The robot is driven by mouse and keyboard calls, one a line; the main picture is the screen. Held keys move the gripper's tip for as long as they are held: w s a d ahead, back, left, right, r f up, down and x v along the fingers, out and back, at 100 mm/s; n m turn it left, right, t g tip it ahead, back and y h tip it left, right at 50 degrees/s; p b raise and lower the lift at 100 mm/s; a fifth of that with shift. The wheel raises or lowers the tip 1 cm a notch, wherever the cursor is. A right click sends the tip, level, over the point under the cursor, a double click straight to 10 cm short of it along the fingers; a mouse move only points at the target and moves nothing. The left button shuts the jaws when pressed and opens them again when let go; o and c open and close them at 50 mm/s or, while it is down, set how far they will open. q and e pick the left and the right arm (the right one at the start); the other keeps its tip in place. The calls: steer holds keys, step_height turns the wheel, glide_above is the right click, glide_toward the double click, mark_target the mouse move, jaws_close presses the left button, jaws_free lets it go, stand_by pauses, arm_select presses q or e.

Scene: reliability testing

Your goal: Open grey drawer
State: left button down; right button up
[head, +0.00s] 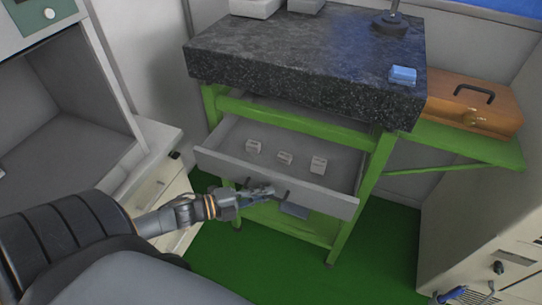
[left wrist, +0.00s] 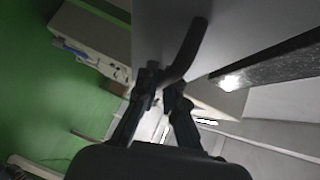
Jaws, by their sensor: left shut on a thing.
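The grey drawer (head: 218,162) stands pulled out from the green-framed table under a black stone top. Several small pale blocks lie inside it, among them one at the left (head: 254,146) and one at the right (head: 319,165). My left gripper (head: 266,191) is at the drawer's front face, shut on its dark handle. In the left wrist view, the dark curved handle (left wrist: 188,50) runs up from between the fingers of my left gripper (left wrist: 165,88), against the grey drawer front (left wrist: 160,25). The gripper hides part of the handle. My right gripper is not in view.
A blue box (head: 403,75) sits on the stone top (head: 300,60). An orange-brown case (head: 470,103) is on the green side shelf (head: 455,140). Pale cabinets stand left and right. Green floor (head: 220,255) is open in front of the drawer.

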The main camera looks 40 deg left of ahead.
arm_select(q)
steer(key=s+d+p, duration=0.2)
steer(key=s+p, duration=0.1)
steer(key=s, duration=0.7)
steer(key=shift+d, duration=0.2)
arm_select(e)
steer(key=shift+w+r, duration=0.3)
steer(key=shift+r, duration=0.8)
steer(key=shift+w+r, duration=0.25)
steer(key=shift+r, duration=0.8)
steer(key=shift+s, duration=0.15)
arm_select(q)
steer(key=c, duration=1.7)
jaws_free()
steer(key=shift+s, duration=0.15)
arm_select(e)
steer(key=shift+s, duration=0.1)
arm_select(q)
steer(key=v, duration=1.2)
steer(key=shift+a, duration=0.1)
